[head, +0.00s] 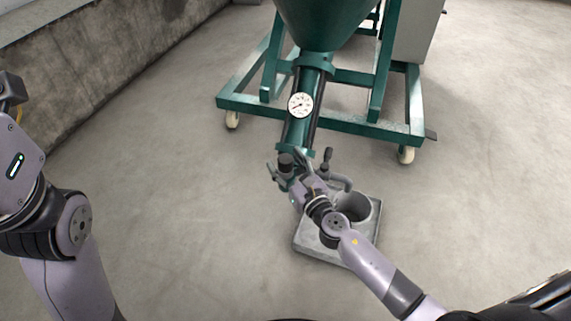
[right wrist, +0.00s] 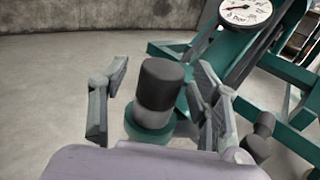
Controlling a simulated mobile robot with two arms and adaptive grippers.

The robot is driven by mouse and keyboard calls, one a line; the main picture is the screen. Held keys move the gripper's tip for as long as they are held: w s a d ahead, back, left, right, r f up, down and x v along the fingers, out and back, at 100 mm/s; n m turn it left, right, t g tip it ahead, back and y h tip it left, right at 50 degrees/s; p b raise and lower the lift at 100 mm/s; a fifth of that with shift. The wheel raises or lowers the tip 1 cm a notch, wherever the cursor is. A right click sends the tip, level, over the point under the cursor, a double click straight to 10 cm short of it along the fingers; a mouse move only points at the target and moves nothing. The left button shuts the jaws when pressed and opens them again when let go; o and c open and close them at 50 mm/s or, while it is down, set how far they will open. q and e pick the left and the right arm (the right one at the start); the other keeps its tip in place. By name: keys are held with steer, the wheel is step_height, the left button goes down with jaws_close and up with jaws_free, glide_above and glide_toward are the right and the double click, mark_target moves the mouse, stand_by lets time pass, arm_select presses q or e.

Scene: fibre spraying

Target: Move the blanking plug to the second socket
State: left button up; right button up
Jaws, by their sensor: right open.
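The blanking plug (head: 286,162) is a dark cylinder standing at the lower end of the green pipe. In the right wrist view the plug (right wrist: 160,88) stands upright on a green round fitting (right wrist: 148,128). My right gripper (head: 288,167) is open, with one finger on each side of the plug. In the right wrist view the fingers of my right gripper (right wrist: 160,98) show gaps to the plug on both sides. I cannot make out the second socket clearly. My left arm shows at the left edge of the head view, but its gripper fingers do not show.
A green machine frame (head: 340,124) on casters carries a hopper (head: 325,22) and a pipe with a round gauge (head: 300,105). A dark-topped handle (head: 327,156) rises just right of the gripper. A grey block (head: 312,245) with a round opening sits below my right arm. Floor is clear left.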

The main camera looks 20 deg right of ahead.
steer(key=shift+w, duration=0.3)
steer(key=shift+c, duration=0.2)
steer(key=c, duration=1.2)
steer(key=shift+r, duration=0.1)
steer(key=shift+c, duration=0.2)
